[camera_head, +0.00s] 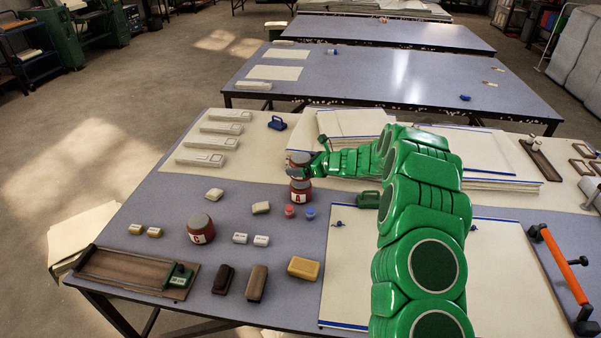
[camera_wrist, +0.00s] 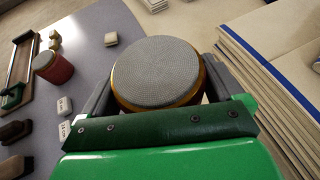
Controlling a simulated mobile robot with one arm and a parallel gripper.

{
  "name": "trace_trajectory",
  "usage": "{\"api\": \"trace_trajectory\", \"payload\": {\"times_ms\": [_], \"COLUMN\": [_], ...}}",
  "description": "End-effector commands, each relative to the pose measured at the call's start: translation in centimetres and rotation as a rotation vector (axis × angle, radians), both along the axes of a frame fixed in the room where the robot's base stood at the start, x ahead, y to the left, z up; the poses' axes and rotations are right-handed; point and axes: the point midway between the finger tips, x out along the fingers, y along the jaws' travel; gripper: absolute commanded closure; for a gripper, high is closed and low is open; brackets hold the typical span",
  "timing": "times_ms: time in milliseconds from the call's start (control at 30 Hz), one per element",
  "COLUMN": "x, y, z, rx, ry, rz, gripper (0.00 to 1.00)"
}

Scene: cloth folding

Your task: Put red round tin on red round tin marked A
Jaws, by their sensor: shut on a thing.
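My gripper (camera_head: 306,164) is shut on a red round tin (camera_head: 298,173) with a grey lid. In the wrist view this tin (camera_wrist: 157,72) sits upright between both fingers, its grey top facing the camera. The red round tin marked A (camera_head: 300,196) stands on the table straight below the held tin in the head view. The two look lined up and very close; I cannot tell if they touch. The tin marked A is hidden in the wrist view.
Another red tin, marked C (camera_head: 200,231), stands to the left. Small blocks lie around it. Stacked paper boards (camera_head: 490,184) lie to the right, close to my gripper. A wooden tray (camera_head: 120,268) is front left.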

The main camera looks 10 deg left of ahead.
Motion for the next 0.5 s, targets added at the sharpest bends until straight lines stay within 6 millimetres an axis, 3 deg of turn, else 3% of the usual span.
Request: {"api": "trace_trajectory", "payload": {"times_ms": [233,500], "x": [0.4,0.3], "y": [0.2,0.2], "z": [-0.7,-3.5], "rx": [0.001,0.0], "ry": [0.002,0.002], "rz": [0.001,0.002], "gripper": [0.61,0.61]}}
